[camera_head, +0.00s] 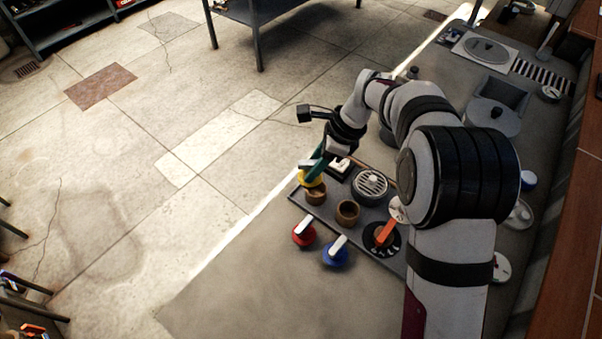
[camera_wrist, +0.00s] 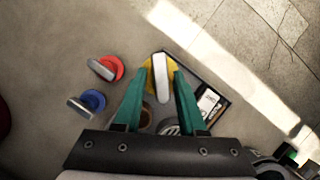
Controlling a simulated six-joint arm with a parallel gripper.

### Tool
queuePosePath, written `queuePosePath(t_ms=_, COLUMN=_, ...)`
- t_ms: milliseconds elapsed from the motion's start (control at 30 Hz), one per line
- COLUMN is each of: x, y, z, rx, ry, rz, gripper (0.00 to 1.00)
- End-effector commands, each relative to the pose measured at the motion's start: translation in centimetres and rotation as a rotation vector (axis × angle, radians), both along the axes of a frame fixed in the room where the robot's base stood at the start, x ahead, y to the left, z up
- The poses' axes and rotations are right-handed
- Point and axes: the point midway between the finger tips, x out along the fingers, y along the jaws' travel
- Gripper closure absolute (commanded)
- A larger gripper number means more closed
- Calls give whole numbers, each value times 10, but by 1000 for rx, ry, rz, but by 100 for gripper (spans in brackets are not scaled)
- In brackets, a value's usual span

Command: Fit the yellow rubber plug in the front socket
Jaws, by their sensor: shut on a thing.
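The yellow rubber plug (camera_head: 311,179) has a pale bar handle. My gripper (camera_head: 316,167) is shut on that handle; in the wrist view its green fingers (camera_wrist: 161,72) flank the handle of the yellow plug (camera_wrist: 161,88). The plug is at the left edge of a dark tray (camera_head: 294,197). Two brown round sockets show in the head view: one (camera_head: 315,194) just below the plug in the picture, another (camera_head: 347,213) to its right. I cannot tell the plug's height, and its underside is hidden.
A red plug (camera_head: 303,234) and a blue plug (camera_head: 335,253) stand on the bench beside the tray. The tray also holds a round metal grille (camera_head: 371,184) and a black disc with an orange handle (camera_head: 383,235). Bare bench (camera_head: 240,290) lies at the lower left.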

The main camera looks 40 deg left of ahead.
Motion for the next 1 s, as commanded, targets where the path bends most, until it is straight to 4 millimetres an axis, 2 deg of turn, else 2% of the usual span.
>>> queuePosePath(t_ms=100, x=11, y=-3, z=4, rx=1, ry=0, rz=-254, gripper=100)
queuePosePath(t_ms=267, x=18, y=-5, z=4, rx=-2, ry=1, rz=-411, gripper=100)
queuePosePath(t_ms=633, x=19, y=-5, z=-28, rx=-2, ry=2, rz=-420, gripper=100)
queuePosePath(t_ms=1000, x=19, y=-5, z=-33, rx=-2, ry=0, rz=-419, gripper=100)
